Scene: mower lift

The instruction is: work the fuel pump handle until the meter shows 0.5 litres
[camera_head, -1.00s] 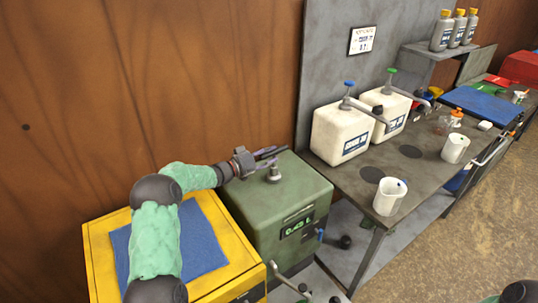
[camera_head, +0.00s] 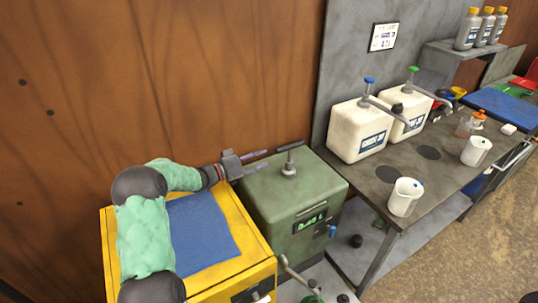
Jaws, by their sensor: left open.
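The fuel pump is a green box (camera_head: 268,203) with a post and a dark bar handle (camera_head: 290,147) on top. A small meter display (camera_head: 310,222) with green digits is on its front; the digits are too small to read surely. My left gripper (camera_head: 267,159) is open and empty, its two fingers pointing right toward the handle. The fingertips are just left of the handle and look apart from it. My right gripper is not in view.
A yellow cabinet (camera_head: 116,250) with a blue mat (camera_head: 200,230) stands left of the pump, under my left arm. A grey bench (camera_head: 375,200) to the right holds two white pump canisters (camera_head: 357,128) and white jugs (camera_head: 404,197). A wooden wall is behind.

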